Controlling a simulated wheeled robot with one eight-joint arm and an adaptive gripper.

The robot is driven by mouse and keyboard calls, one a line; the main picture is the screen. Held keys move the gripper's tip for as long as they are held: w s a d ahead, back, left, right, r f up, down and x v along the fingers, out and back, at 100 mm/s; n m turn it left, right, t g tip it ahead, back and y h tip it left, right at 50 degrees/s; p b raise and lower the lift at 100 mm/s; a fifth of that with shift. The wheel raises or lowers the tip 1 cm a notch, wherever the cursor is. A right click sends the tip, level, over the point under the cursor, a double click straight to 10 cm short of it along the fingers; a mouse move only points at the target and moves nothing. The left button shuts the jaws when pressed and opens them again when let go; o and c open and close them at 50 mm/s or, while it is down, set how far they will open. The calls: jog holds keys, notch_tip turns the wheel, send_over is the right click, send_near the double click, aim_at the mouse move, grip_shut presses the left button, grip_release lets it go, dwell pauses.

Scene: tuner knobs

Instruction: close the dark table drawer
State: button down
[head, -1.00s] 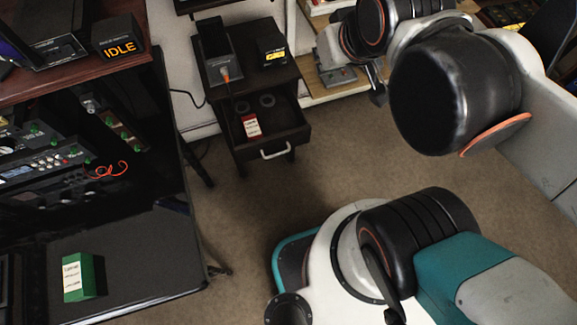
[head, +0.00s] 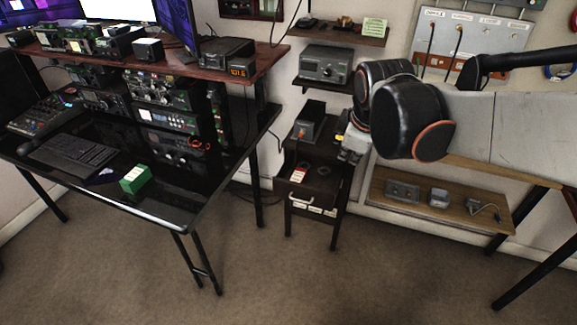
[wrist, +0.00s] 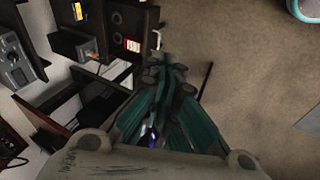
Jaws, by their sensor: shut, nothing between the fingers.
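The small dark table (head: 291,145) stands against the wall in the head view. Its drawer (head: 306,208) is pulled out at the front and has a pale bar handle (head: 301,200). A red-and-white box (head: 299,173) and dark round things lie inside. In the wrist view the open drawer (wrist: 119,27) shows at the top, with its handle (wrist: 158,39). My gripper (wrist: 168,74) is shut and empty, its teal fingers pointing up the picture, tips near the handle. I cannot tell whether they touch the drawer. In the head view my arm partly hides the area right of the table.
A long black desk (head: 185,210) with radio gear stands to the left, its legs near the small table. A low wooden shelf (head: 425,215) with grey devices is to the right. The carpet (head: 350,285) in front is clear.

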aim_at(288, 188)
jog(key=w+a+f+n+g, duration=0.1)
jog(key=w+a+f+n, duration=0.85)
jog(key=w+f, duration=0.35)
jog(key=w+a+f+n+g, duration=0.1)
jog(key=w+a+f+n, duration=0.15)
jog(key=f, duration=0.25)
jog(key=w+a+f+n+h+b, duration=0.1)
jog(key=w+a+f+n, duration=0.1)
jog(key=f+n, duration=0.25)
jog(key=w+a+f+n+g, duration=0.1)
jog(key=w+a+f+n, duration=0.15)
jog(key=f, duration=0.35)
jog(key=shift+w+d+f+b, duration=0.35)
jog(key=shift+w+f+b, duration=0.6)
jog(key=shift+f, duration=0.7)
jog(key=shift+w+d+f+b, duration=0.3)
jog(key=shift+w+f+b, duration=0.6)
jog(key=shift+f, duration=0.8)
jog(key=shift+w+d+f+b, duration=0.35)
jog(key=shift+w+f+b, duration=0.6)
jog(key=shift+f, duration=0.7)
jog(key=shift+s, duration=0.2)
jog(key=shift+w, duration=0.1)
